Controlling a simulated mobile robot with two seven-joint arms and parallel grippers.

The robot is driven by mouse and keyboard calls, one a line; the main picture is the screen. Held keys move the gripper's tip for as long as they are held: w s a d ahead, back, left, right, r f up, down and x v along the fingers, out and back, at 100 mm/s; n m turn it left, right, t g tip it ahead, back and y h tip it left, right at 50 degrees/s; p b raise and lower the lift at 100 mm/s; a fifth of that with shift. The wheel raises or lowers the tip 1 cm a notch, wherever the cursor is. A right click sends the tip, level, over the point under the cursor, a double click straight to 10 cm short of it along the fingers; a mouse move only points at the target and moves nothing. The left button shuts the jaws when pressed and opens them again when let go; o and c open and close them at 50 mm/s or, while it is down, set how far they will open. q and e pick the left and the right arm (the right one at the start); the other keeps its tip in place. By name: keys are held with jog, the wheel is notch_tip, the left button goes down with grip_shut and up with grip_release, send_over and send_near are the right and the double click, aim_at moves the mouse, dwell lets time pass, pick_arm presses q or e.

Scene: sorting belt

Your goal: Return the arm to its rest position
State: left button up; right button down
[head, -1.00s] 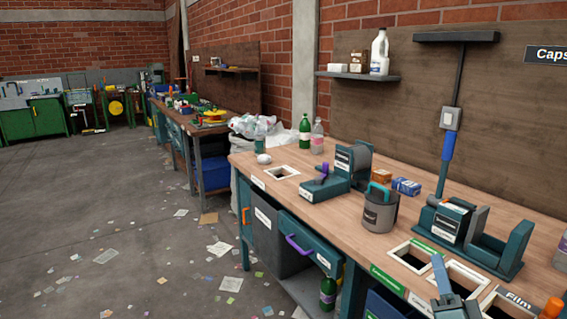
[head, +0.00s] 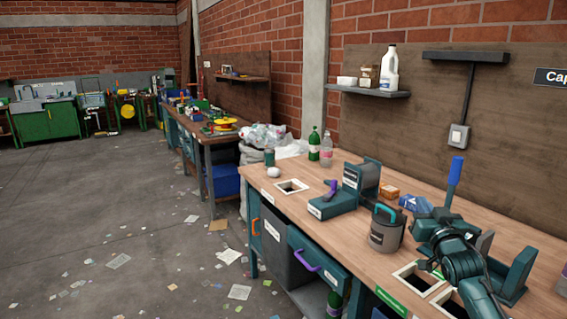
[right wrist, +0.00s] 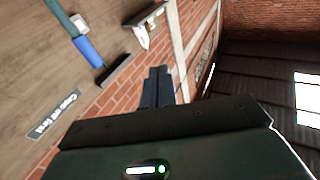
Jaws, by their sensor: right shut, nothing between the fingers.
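My right arm (head: 462,262) shows at the lower right of the head view, raised over the near edge of the workbench (head: 315,210) and in front of the teal bench device. In the right wrist view my right gripper (right wrist: 157,85) has its two dark fingers together with nothing between them. They point up toward the brick wall, clear of any object. In the head view I cannot make out the fingertips apart from the arm. My left arm and gripper are not in view.
A grey canister with a teal handle (head: 386,230), a blue carton (head: 415,204) and an orange box (head: 388,193) stand near my right arm. A wall shelf (head: 370,91) holds a white jug (head: 390,66). Open floor (head: 120,220) with paper scraps lies left.

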jog(key=s+a+f+n+g, duration=0.1)
jog(key=s+a+f+g, duration=0.2)
jog(key=f, duration=0.4)
jog(key=s+a+f+n+y, duration=0.1)
jog(key=s+a+f+n, duration=0.1)
jog(key=s+f, duration=0.4)
jog(key=s+a+f+n+g, duration=0.1)
jog(key=s+a+f+g, duration=0.15)
jog(key=f, duration=0.55)
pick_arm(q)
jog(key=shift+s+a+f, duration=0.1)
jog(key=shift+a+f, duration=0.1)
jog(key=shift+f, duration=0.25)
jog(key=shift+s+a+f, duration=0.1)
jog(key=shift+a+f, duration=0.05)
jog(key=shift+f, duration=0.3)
pick_arm(e)
jog(key=s+a+f+g+y, duration=0.1)
jog(key=s+a+f, duration=0.2)
jog(key=s, duration=0.6)
jog(key=s+a+f+g+y, duration=0.1)
jog(key=s+a+f, duration=0.2)
jog(key=s, duration=0.6)
jog(key=s+a+f+g, duration=0.1)
jog(key=s+a+f, duration=0.2)
jog(key=s+a, duration=0.3)
jog(key=s, duration=0.4)
jog(key=shift+f+g+y, duration=0.25)
jog(key=shift+g+y, duration=0.1)
jog(key=shift+y, duration=0.05)
